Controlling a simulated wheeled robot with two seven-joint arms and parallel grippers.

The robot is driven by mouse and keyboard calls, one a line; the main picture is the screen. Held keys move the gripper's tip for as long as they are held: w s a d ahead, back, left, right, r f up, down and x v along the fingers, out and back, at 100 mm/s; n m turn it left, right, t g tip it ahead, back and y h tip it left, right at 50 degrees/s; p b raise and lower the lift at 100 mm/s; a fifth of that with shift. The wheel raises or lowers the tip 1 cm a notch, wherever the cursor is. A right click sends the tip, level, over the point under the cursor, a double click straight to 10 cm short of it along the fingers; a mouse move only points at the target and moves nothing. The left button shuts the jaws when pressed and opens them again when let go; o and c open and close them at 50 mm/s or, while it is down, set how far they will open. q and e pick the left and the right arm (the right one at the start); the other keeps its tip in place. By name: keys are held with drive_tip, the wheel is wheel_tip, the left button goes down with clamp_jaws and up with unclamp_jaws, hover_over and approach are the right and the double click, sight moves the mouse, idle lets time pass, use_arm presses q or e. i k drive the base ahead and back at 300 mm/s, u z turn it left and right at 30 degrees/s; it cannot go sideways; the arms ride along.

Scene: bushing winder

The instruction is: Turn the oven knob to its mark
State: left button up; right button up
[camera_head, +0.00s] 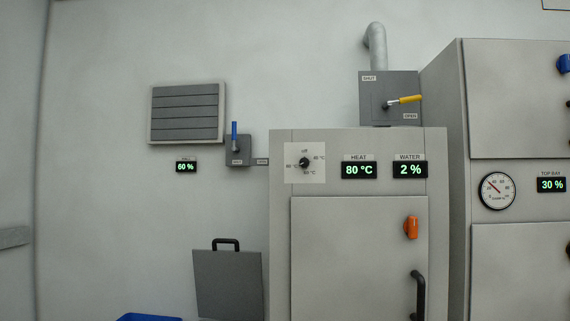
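A small black knob (304,163) sits on a white dial plate (318,176) at the upper left of the grey oven cabinet (281,230). Marks around it read off at the top and temperatures at the sides and below. The labels are small, and I cannot tell for sure which mark the knob points at. The HEAT display (359,170) beside it reads 80 °C, and the WATER display (410,170) reads 2 %. Neither of my grippers shows in the head view.
The oven door has an orange latch (411,228) and a black handle (418,295). A box with a yellow lever (404,100) stands above. A blue lever (234,136) is on the wall at left. A taller cabinet with a gauge (497,190) stands at right. A grey lidded bin (228,285) is lower left.

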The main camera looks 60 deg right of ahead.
sight(304, 162)
drive_tip(key=z, duration=0.35)
drive_tip(key=i, duration=2.15)
drive_tip(key=z, duration=1.9)
drive_tip(key=i, duration=1.05)
drive_tip(key=z, duration=1.05)
